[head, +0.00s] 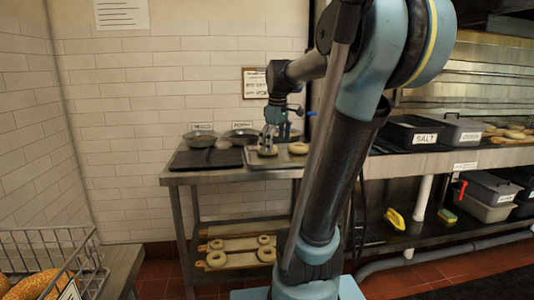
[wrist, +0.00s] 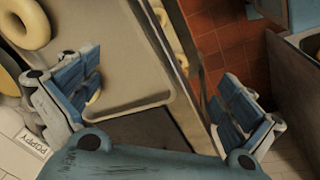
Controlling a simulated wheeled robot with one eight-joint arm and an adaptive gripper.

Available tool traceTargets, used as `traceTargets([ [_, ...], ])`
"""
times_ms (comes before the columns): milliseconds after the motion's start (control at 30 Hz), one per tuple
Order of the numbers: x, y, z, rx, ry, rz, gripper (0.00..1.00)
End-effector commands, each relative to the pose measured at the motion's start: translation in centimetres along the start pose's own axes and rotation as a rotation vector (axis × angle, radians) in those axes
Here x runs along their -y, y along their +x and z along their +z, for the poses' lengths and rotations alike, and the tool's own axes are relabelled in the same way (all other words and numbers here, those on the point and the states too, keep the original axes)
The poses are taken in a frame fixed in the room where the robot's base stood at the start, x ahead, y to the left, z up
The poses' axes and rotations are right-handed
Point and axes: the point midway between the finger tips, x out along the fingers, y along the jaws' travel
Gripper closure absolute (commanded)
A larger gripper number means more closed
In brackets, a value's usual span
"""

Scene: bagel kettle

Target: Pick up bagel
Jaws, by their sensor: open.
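A pale bagel (head: 298,148) lies on the metal tray (head: 258,164) on the steel table. A second bagel (head: 268,151) lies on the same tray, right under my gripper (head: 270,143). In the wrist view one whole bagel (wrist: 28,22) shows at the top left on the tray (wrist: 115,65). A small pale edge, probably of the other bagel (wrist: 93,98), shows by the left finger, which hides most of it. My gripper (wrist: 160,92) is open, its blue fingers wide apart and with nothing visible held between them.
Several bagels lie on boards (head: 238,258) on the lower shelf. A wire basket (head: 60,250) of seeded bread stands at the left front. A SALT bin (head: 412,133) stands at right.

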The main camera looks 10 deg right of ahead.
Motion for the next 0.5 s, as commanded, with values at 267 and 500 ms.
traceTargets([
  [267, -8.0, -3.4, -7.1, 0.003, -0.312, 0.001, 0.0],
  [500, -13.0, -4.6, -11.7, 0.006, -0.534, 0.0, 0.0],
])
